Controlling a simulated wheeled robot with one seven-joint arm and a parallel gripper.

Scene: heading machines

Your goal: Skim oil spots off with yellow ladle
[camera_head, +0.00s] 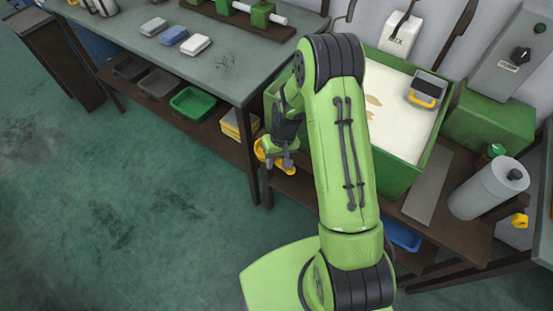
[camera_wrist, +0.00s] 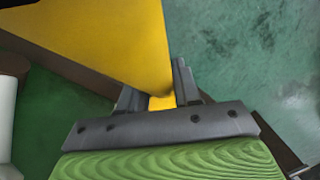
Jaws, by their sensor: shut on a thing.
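My green arm reaches down to the left of the green tank (camera_head: 400,172). My gripper (camera_head: 281,160) is low beside the bench leg, and its jaws (camera_wrist: 160,92) are shut on a yellow piece. The yellow ladle (camera_head: 262,153) shows partly around my gripper; in the wrist view its broad yellow part (camera_wrist: 115,40) fills the upper left. Its full shape is hidden. The tank holds pale cream liquid (camera_head: 395,85). Brownish oil spots (camera_head: 373,102) float on it near my arm, which hides part of the surface.
A grey-and-yellow device (camera_head: 427,90) sits at the tank's right side. A grey canister (camera_head: 488,188) stands to the right. The workbench (camera_head: 215,65) at left has a lower shelf with a green tray (camera_head: 193,103) and yellow stack (camera_head: 240,124). Open floor (camera_head: 130,220) lies at left.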

